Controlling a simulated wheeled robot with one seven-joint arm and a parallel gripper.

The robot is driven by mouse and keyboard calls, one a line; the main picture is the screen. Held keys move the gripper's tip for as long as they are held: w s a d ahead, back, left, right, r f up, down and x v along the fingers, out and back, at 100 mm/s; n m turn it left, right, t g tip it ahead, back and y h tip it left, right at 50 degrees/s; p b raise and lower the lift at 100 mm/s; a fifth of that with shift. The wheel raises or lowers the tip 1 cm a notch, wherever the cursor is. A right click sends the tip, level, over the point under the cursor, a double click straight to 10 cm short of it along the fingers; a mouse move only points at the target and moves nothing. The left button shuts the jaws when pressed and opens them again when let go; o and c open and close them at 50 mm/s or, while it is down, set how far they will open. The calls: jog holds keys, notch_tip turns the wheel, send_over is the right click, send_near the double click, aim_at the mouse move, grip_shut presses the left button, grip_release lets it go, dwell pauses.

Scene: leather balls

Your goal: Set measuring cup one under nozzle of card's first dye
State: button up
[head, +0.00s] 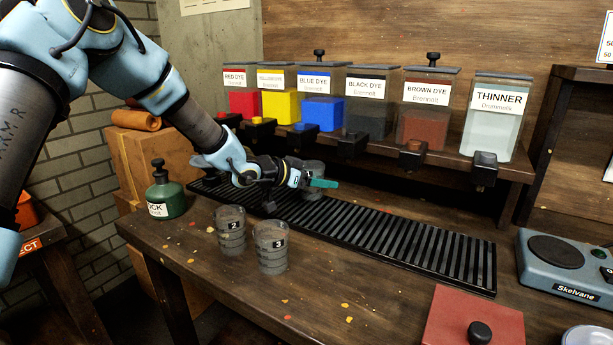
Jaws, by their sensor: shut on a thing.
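My gripper (322,182) is shut on a grey, translucent measuring cup (314,168) over the black drip grate (405,235). The cup is partly hidden by the teal fingers, and its number cannot be seen. In the picture it is below and slightly right of the blue dye nozzle (303,138), left of the black dye nozzle (352,144). I cannot tell whether its base touches the grate. Measuring cups 2 (231,235) and 3 (271,250) stand upright on the table in front. A card (606,38) is cut off at the right edge; its dye names cannot be read.
The red (243,103), yellow (279,104), brown (422,125) and thinner (490,130) dispensers share the shelf. A green bottle (164,195) stands left of the grate. The grate's right part is clear.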

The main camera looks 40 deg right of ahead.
jog(key=w, duration=0.1)
jog(key=w+p, duration=0.1)
jog(key=w+a, duration=0.1)
jog(key=w, duration=0.1)
jog(key=shift+a+f+p, duration=0.1)
jog(key=shift+f+p, duration=0.2)
jog(key=shift+p, duration=0.1)
jog(key=shift+f, duration=0.5)
jog(key=o, duration=1.3)
jog(key=shift+f, duration=0.1)
jog(key=shift+a+r, duration=0.1)
jog(key=shift+r, duration=0.1)
jog(key=b+v, duration=0.1)
jog(key=v, duration=1)
jog(key=shift+a+r, duration=0.15)
jog(key=shift+a, duration=0.15)
